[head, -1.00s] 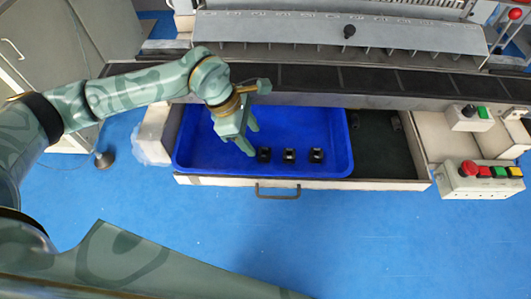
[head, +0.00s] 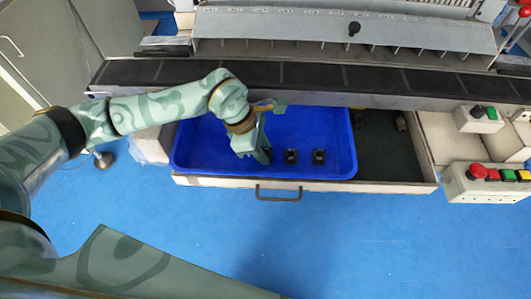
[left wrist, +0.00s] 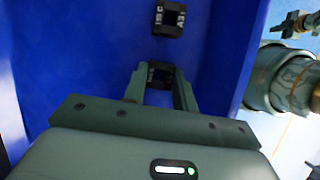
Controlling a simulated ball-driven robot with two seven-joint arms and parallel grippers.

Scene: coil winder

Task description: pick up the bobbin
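Two black bobbins, a middle one (head: 291,156) and a right one (head: 318,156), stand in a row in the blue tray (head: 340,130). My left gripper (head: 266,157) points down into the tray at the left end of this row, over a third bobbin that it mostly hides. In the left wrist view this left bobbin (left wrist: 160,75) sits between the two parted fingers, close to both; I cannot make out contact. Another bobbin with white lettering (left wrist: 169,18) lies beyond the fingertips.
The tray sits in an open drawer with a front handle (head: 278,194). The machine's dark ledge (head: 300,76) runs just behind and above it. A control box with coloured buttons (head: 485,188) stands at the right. The blue floor in front is clear.

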